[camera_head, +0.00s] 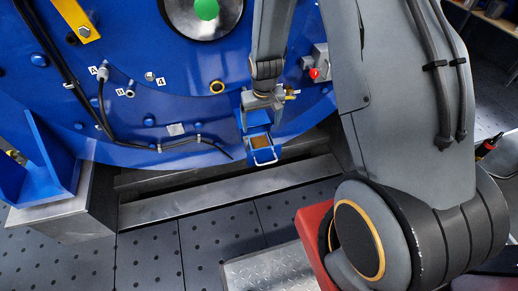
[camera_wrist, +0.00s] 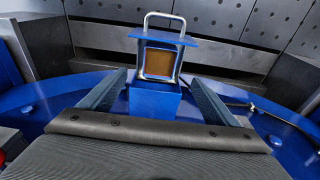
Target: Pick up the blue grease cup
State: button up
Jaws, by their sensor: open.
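The blue grease cup (camera_head: 256,131) is at the lower rim of the big blue motor housing, with a wire bail and an amber-brown area showing. In the wrist view the cup (camera_wrist: 153,104) stands centred, its blue body nearer me and the amber face and wire loop beyond. My gripper (camera_head: 262,104) is right at the cup in the head view. In the wrist view my open gripper (camera_wrist: 158,84) has one finger on each side of the cup. Whether either finger touches it I cannot tell. The palm hides the cup's near end.
The blue motor housing (camera_head: 190,110) fills the back, with a black cable (camera_head: 105,108), bolts and a red-knobbed grey box (camera_head: 319,62) near my arm. A metal rail (camera_head: 215,190) runs below the cup. A dark perforated floor (camera_head: 195,240) lies in front.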

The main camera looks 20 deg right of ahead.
send_near(260, 138)
jog(key=s+a, duration=0.1)
jog(key=s, duration=0.2)
notch_tip(260, 138, down, 4)
jog(key=shift+w+a+f, duration=0.1)
jog(key=shift+w+f+b, duration=0.15)
jog(key=shift+f+b, duration=0.15)
jog(key=shift+f, duration=0.3)
jog(key=shift+c, duration=0.2)
jog(key=c, duration=1.4)
jog(key=shift+r, duration=0.1)
